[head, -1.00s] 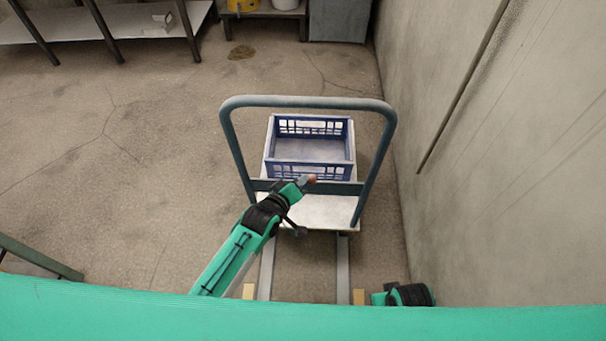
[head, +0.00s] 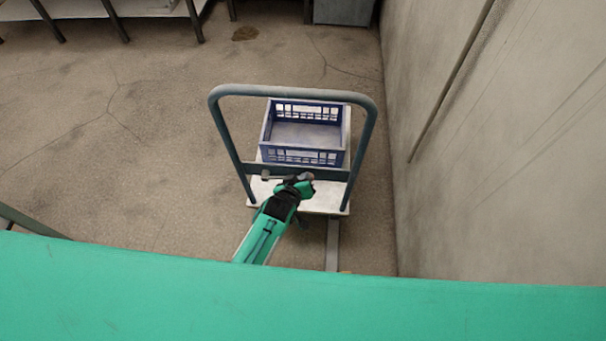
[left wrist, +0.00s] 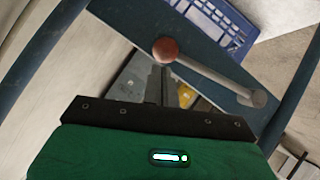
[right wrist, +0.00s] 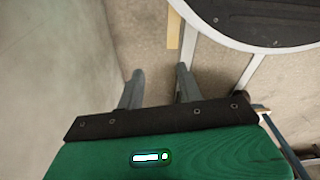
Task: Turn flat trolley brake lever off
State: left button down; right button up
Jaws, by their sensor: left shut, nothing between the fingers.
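The flat trolley has a blue-grey push handle (head: 290,90) and a pale deck (head: 325,199). Its brake lever is a grey rod (left wrist: 215,75) with a red-brown knob (left wrist: 166,50), set on the dark cross panel.
A blue crate (head: 303,134) sits on the deck behind the handle. A concrete wall (head: 480,170) stands close on the right. Open floor (head: 120,150) lies to the left.

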pick_arm(q)
jog(key=shift+d+f, duration=0.2)
jog(key=shift+f, duration=0.15)
pick_arm(e)
jog(key=shift+w+r, duration=0.1)
jog(key=shift+r, duration=0.1)
pick_arm(q)
jog(key=shift+r, duration=0.1)
pick_arm(e)
jog(key=shift+r, duration=0.1)
